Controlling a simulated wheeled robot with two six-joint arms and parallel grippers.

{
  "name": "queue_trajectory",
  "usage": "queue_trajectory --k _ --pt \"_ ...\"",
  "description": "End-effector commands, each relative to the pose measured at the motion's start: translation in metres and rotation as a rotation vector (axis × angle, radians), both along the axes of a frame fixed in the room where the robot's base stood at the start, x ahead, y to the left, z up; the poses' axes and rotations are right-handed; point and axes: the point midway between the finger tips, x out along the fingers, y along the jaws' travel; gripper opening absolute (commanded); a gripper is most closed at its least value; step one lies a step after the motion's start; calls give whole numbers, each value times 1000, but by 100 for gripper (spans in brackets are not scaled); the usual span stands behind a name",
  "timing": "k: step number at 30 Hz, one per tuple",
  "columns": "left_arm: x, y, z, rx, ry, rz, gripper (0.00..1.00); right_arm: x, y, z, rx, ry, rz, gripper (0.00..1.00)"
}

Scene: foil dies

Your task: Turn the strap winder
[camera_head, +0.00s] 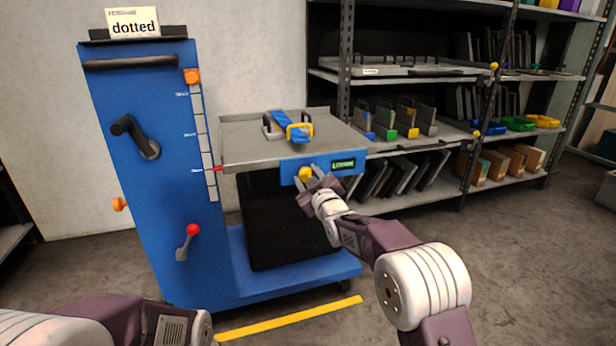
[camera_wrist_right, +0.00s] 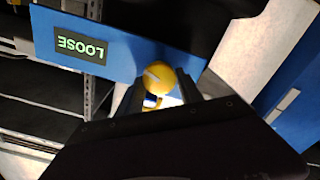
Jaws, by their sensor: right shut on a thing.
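The strap winder is a yellow round knob (camera_head: 305,173) on the blue front panel of the lift cart's grey platform. My right gripper (camera_head: 308,182) is shut on this knob, one finger on each side. In the right wrist view the knob (camera_wrist_right: 158,80) sits between the dark fingers (camera_wrist_right: 161,92), with a pale mark on its face. A small display (camera_wrist_right: 80,46) beside it reads LOOSE, upside down in that view.
The blue cart column (camera_head: 150,210) carries a black crank (camera_head: 135,136), a red-knobbed lever (camera_head: 189,240) and a "dotted" sign (camera_head: 132,24). Shelves (camera_head: 420,140) with coloured-handled dies stand behind on the right.

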Motion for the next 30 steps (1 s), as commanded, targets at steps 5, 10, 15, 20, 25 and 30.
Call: queue_trajectory --k 5,10,15,20,25,30 --pt "0 0 1 0 0 0 0 0 1 -2 -157 -48 1 3" --pt "0 0 1 0 0 0 0 0 1 -2 -302 -95 1 3" --pt "0 0 1 0 0 0 0 -1 2 -3 -428 -137 1 3" --pt "0 0 1 0 0 0 0 -1 2 -3 -521 -167 2 3" --pt "0 0 1 0 0 0 0 -1 2 -4 -589 -189 2 3" --pt "0 0 1 0 0 0 0 -1 2 -4 -628 -201 2 3"
